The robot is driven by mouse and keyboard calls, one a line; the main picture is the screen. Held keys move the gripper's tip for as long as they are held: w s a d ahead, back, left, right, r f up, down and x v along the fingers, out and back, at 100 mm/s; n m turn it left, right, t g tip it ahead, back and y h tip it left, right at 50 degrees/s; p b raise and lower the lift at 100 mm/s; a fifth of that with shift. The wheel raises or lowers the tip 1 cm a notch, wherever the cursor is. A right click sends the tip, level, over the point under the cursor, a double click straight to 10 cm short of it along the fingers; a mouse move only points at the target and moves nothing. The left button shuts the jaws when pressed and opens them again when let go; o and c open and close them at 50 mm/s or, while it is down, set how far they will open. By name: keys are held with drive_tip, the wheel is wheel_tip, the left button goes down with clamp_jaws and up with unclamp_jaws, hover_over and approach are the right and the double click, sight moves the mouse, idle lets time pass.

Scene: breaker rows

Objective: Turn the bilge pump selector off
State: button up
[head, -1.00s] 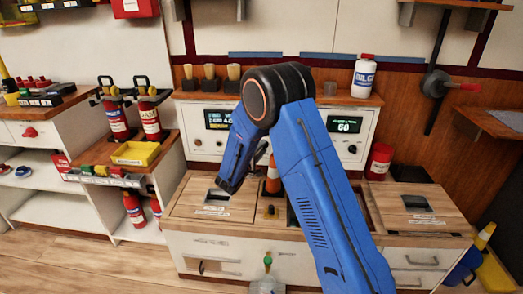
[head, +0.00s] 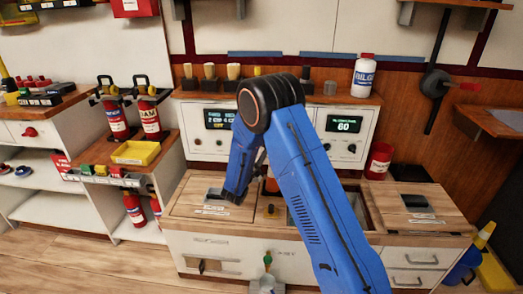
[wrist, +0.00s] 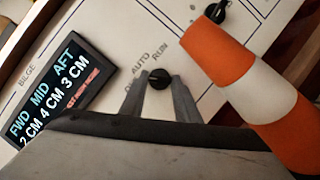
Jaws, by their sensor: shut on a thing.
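In the wrist view, the bilge pump selector (wrist: 158,80) is a small black round knob on the white panel. The labels AUTO and RUN show around it; the third label is partly hidden behind a finger. My gripper (wrist: 158,94) has one grey finger on each side of the knob and is shut on it. The knob's exact pointing direction is hard to tell. A dark BILGE display (wrist: 57,93) to its left reads FWD 2 CM, MID 4 CM, AFT 3 CM. In the head view, my blue arm hides the selector and most of the gripper.
An orange and white cone (wrist: 245,80) stands close on the right in the wrist view. Another black knob (wrist: 217,12) lies beyond it. In the head view, a white bottle (head: 364,77) stands on the panel's top shelf, and a red can (head: 379,161) is at its right.

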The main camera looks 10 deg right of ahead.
drive_tip(key=shift+f+n+t, duration=0.15)
drive_tip(key=shift+n+t, duration=0.45)
drive_tip(key=shift+n, duration=0.9)
drive_tip(key=o, duration=1)
drive_tip(key=shift+s, duration=0.15)
drive_tip(key=v, duration=1.7)
drive_tip(key=shift+s, duration=0.15)
